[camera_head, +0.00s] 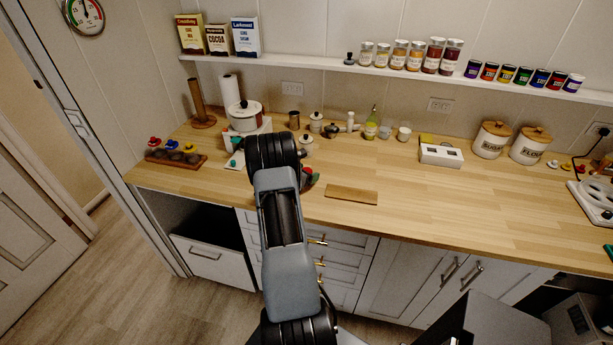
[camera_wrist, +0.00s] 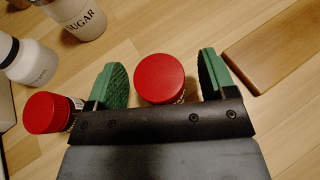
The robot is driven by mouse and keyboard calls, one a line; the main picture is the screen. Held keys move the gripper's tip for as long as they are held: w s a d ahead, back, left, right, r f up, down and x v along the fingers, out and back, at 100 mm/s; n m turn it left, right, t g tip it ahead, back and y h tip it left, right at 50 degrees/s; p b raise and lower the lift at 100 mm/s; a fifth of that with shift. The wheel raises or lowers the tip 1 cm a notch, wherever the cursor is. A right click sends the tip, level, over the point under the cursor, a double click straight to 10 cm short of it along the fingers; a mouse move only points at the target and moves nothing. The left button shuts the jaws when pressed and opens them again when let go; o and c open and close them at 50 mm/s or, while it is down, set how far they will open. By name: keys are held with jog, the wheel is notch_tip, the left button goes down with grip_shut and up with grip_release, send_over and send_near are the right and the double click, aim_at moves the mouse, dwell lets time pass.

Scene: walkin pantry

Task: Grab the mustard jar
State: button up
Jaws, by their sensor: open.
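In the wrist view, my gripper (camera_wrist: 160,64) is open, with its two green finger pads on either side of a jar with a round red lid (camera_wrist: 160,78). The lid is seen from above, with a gap to the right pad and a narrower gap to the left pad. The jar's label is hidden, so I cannot read whether it is the mustard. A second red-lidded jar (camera_wrist: 46,113) lies left of the left finger, its label partly showing but unreadable. In the head view, my arm mostly hides my gripper (camera_head: 310,179) over the counter.
A wooden board (camera_wrist: 275,45) lies right of the gripper; it also shows in the head view (camera_head: 351,194). Several jars (camera_head: 399,54) line the shelf. Counter right of the board is clear.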

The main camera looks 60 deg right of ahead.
jog(key=shift+c, duration=0.4)
jog(key=c, duration=0.9)
jog(key=shift+r, duration=0.15)
